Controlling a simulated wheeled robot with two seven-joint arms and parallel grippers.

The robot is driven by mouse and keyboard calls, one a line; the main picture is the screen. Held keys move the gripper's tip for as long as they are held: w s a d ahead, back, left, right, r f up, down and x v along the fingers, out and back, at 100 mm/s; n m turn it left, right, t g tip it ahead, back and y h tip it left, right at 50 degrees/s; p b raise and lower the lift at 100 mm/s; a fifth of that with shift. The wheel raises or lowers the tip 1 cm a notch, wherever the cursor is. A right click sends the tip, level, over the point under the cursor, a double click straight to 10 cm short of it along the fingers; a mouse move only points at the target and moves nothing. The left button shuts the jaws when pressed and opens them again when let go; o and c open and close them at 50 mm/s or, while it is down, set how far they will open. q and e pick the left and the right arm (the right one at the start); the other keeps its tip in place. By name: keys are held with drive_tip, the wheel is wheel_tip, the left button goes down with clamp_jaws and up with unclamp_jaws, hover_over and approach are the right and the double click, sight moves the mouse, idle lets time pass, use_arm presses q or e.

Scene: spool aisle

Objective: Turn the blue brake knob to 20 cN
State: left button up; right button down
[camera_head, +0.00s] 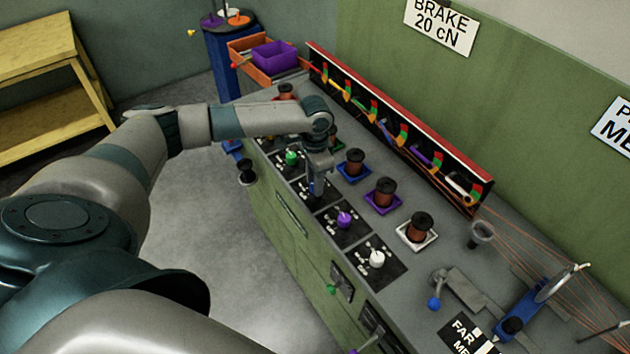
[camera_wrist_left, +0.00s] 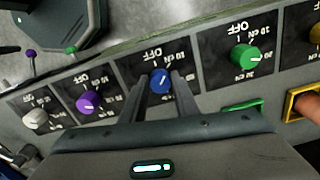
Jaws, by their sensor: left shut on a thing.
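My left gripper (camera_head: 316,190) reaches down to the row of knob panels on the bench. In the left wrist view its two fingers (camera_wrist_left: 160,88) are closed on the blue brake knob (camera_wrist_left: 159,80), one on each side. A pale pointer line shows on the knob, but which mark it points at cannot be told. Its dark panel (camera_wrist_left: 131,70) has OFF lettering, upside down in this view; the fingers cover part of the scale. The head view has a sign (camera_head: 440,27) reading BRAKE 20 cN. My right gripper is not in view.
Neighbouring knobs are green (camera_wrist_left: 245,56), purple (camera_wrist_left: 88,101) and white (camera_wrist_left: 35,119). Behind the panels stand copper spools on coloured trays, such as the blue tray (camera_head: 342,173). A red-topped rack (camera_head: 400,115) and stretched wires lie along the wall side.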

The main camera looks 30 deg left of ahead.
use_arm(q)
drive_tip(key=shift+r, duration=0.1)
drive_tip(key=shift+m+p, duration=0.75)
drive_tip(key=shift+m, duration=0.55)
drive_tip(key=m+p, duration=0.1)
drive_tip(key=m, duration=0.6)
drive_tip(key=shift+w, duration=0.1)
drive_tip(key=shift+m+p, duration=0.3)
drive_tip(key=shift+m, duration=1.4)
drive_tip(key=shift+w, duration=0.1)
drive_tip(key=o, duration=1.1)
drive_tip(key=shift+c, duration=0.2)
